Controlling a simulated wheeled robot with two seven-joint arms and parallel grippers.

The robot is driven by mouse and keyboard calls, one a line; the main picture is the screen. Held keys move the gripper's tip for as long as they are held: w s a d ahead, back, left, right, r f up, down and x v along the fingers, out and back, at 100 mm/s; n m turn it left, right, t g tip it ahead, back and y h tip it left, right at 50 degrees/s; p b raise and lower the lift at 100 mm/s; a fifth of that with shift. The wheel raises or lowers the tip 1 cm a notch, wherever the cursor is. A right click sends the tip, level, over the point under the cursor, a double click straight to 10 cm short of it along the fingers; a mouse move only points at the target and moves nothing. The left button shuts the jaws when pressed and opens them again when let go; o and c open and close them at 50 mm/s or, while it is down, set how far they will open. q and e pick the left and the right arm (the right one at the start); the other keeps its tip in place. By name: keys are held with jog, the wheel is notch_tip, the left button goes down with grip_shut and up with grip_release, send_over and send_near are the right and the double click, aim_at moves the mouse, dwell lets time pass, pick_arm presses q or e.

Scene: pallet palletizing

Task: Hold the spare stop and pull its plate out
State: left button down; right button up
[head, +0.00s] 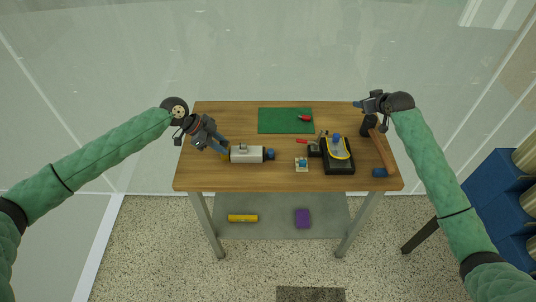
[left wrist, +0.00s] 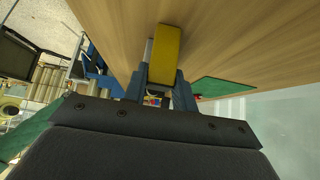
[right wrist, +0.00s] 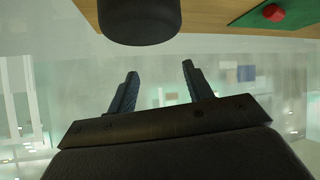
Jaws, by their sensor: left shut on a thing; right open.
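A grey block-like unit, which looks like the spare stop (head: 247,155), lies on the left part of the wooden table, with a blue round end on its right. A yellow piece (head: 225,156) shows at its left end. My left gripper (head: 225,148) is at that end, and in the left wrist view its fingers are shut on the yellow piece (left wrist: 166,55). I cannot tell which part is the plate. My right gripper (head: 360,104) is open and empty at the table's back right; its spread fingers show in the right wrist view (right wrist: 156,85).
A black cylinder (head: 368,125) stands near my right gripper. A green mat (head: 280,121) with a red item (head: 305,118) lies at the back. A black device with a yellow rim (head: 338,158) stands right of centre. Blue bins (head: 490,190) stand at right.

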jog(key=s+a+n+g+y, duration=0.2)
jog(key=s+a+n+g, duration=0.15)
jog(key=a, duration=0.65)
jog(key=s+a+n+g+y, duration=0.2)
jog(key=s+a+n, duration=0.15)
jog(key=a, duration=0.65)
jog(key=n+g, duration=0.5)
jog(key=n, duration=0.2)
send_near(272, 150)
jog(key=x, duration=0.2)
jog(key=shift+a+f, duration=0.2)
jog(key=shift+f, duration=0.15)
jog(key=shift+x, duration=3.2)
jog(key=shift+s+a, duration=0.1)
grip_shut()
